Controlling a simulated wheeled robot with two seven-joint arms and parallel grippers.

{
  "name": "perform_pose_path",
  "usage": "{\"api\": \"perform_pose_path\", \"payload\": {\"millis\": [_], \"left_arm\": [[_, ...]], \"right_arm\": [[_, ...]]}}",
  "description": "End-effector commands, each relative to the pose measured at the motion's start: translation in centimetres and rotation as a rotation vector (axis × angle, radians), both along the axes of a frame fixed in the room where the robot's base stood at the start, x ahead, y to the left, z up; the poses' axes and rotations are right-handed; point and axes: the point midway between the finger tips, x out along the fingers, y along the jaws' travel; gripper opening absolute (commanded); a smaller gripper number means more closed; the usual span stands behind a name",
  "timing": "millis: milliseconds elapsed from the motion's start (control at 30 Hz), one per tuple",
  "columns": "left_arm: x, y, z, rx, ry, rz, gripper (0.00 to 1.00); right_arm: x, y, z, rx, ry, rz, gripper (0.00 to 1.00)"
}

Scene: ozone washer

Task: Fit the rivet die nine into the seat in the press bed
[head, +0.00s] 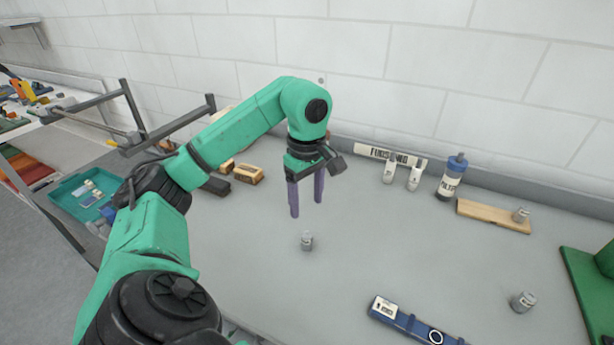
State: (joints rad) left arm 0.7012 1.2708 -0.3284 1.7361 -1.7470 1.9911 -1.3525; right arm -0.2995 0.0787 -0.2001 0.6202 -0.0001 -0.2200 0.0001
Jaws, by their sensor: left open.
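My left gripper (307,208) points down with its two purple fingers apart and nothing between them. A small grey cylindrical die with a pale label (307,241) stands upright on the bench just below the fingertips, apart from them. A blue bar (410,325) at the bottom edge has a label and a white-ringed round spot; I cannot tell whether this is the press bed's seat.
A green machine part (589,290) stands at the right edge. A wooden strip (480,213), a blue-capped bottle (451,178) and two white bottles line the back. A teal tray (73,200) and wooden blocks (248,174) are at left.

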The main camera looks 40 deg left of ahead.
Motion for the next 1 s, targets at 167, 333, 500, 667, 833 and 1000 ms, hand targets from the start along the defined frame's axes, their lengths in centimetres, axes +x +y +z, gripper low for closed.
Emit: {"api": "perform_pose_path", "payload": {"millis": [167, 333, 500, 667, 833, 1000], "left_arm": [[-0.1, 0.1, 0.3, 0.001, 0.001, 0.787, 0.69], [-0.2, 0.3, 0.5, 0.002, -0.001, 1.552, 0.69], [-0.3, 0.4, 0.8, 0.001, -0.001, 2.317, 0.69], [-0.4, 0.5, 1.1, 0.001, 0.0, 2.98, 0.69], [-0.4, 0.5, 1.1, -0.002, -0.002, -2.939, 0.69], [-0.5, 0.5, -1.9, -0.01, 0.0, -2.9, 0.69]], "right_arm": [[0.0, 0.1, -0.1, 0.001, 0.0, 0.0, 0.5], [0.0, 0.1, -0.1, 0.001, 0.0, 0.0, 0.5], [0.0, 0.1, -0.2, 0.001, 0.0, 0.0, 0.5], [0.0, 0.1, -0.2, 0.001, 0.0, 0.0, 0.5], [0.0, 0.1, -0.3, 0.001, 0.0, 0.0, 0.5], [0.0, 0.0, -1.5, 0.0, 0.001, 0.0, 0.5]]}}
